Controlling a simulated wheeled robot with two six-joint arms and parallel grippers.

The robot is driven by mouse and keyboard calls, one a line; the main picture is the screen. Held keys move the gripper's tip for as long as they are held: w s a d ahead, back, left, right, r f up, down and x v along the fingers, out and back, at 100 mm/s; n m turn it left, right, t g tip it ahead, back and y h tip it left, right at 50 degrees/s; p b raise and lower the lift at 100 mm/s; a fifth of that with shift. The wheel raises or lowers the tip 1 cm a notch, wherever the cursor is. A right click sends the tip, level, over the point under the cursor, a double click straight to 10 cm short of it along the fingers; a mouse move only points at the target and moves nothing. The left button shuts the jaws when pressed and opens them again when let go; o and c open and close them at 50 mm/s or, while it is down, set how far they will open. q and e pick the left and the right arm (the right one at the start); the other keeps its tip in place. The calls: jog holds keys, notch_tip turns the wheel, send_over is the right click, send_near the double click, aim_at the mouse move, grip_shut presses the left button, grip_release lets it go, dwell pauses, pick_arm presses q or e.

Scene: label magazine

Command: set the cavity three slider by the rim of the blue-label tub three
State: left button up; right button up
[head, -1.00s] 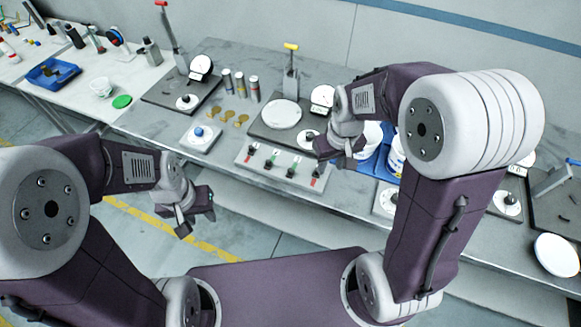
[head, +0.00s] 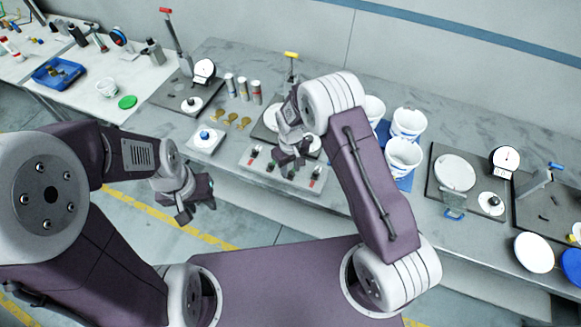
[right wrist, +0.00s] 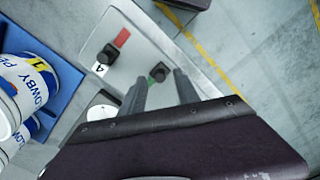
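The slider panel (head: 262,178) is a pale plate at the table's front edge with several black knobs and coloured marks. My right gripper (head: 289,168) is over its right half. In the right wrist view, its two fingers (right wrist: 160,88) are apart, with a black knob with a green mark (right wrist: 160,73) at the gap between their tips. I cannot tell whether they touch it. The knob labelled 4 (right wrist: 108,54) sits beside a red mark. White tubs with blue labels (head: 403,158) stand right of the panel; one shows in the right wrist view (right wrist: 35,80). My left gripper (head: 196,202) looks open and empty, off the table's front.
The tubs stand on a blue mat (head: 407,183). A dial station (head: 435,190) is to their right. A white round knob plate (head: 205,138) and several tan pieces (head: 230,121) lie left of the panel. The floor in front is clear.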

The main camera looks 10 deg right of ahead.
jog(key=shift+s+f, duration=0.15)
jog(key=shift+f, duration=0.45)
grip_shut()
dwell(1.0)
